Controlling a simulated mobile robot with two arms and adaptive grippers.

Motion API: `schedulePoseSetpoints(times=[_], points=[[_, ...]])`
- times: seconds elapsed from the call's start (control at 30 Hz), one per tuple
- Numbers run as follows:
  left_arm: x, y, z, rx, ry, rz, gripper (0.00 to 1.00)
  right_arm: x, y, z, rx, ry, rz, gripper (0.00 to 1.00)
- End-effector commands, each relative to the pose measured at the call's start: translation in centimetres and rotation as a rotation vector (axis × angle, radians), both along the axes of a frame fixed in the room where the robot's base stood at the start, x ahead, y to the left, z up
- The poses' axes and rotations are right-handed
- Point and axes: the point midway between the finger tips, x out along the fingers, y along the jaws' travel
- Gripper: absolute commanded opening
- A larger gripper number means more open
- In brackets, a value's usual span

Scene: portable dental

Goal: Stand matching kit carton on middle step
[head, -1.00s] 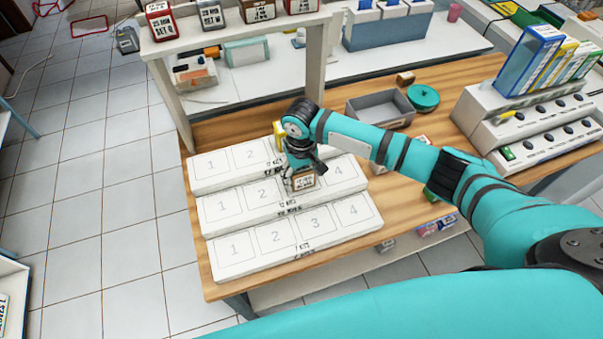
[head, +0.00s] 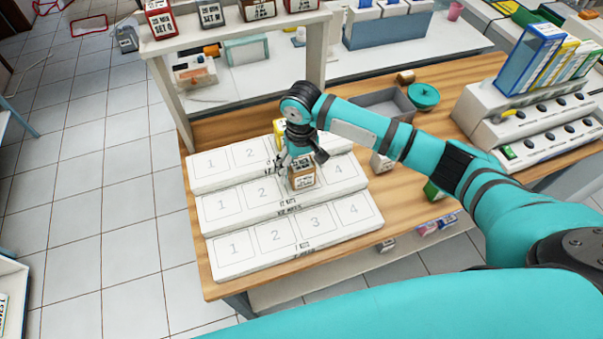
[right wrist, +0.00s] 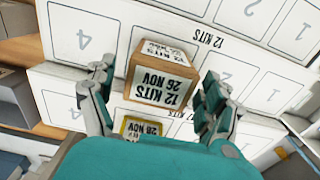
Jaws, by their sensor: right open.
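A brown carton (head: 303,176) with white labels stands in the third space of the middle step (head: 223,210). In the right wrist view the carton (right wrist: 160,75) reads "12 KITS 26 NOV". My right gripper (head: 297,162) is open over it, with one finger on each side; in the right wrist view the gripper (right wrist: 158,82) shows gaps between fingers and carton. A yellow carton (head: 279,128) stands on the top step behind, partly hidden by my arm; its label in the right wrist view (right wrist: 142,129) reads "28 NOV". My left gripper is not in view.
The front step (head: 235,248) is empty. A shelf (head: 235,36) with several labelled cartons stands behind the steps.

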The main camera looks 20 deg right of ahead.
Motion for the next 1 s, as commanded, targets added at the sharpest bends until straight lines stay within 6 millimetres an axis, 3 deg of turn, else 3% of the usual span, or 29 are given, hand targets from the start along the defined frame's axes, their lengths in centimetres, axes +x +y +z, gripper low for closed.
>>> schedulePoseSetpoints(times=[0.2, 0.43, 0.83, 1.0], points=[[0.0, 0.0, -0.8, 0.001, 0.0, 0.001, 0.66, 0.1, 0.1, 4.7, 0.001, -0.004, 0.001, 0.85], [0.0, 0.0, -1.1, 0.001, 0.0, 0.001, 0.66, 0.1, 0.0, 7.8, 0.001, -0.002, -0.001, 0.85], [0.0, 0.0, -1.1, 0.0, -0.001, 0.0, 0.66, 0.0, 0.0, 8.3, 0.0, 0.001, 0.0, 0.85], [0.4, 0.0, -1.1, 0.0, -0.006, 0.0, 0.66, -1.2, 1.2, 6.8, 0.03, -0.005, 0.044, 0.85]])
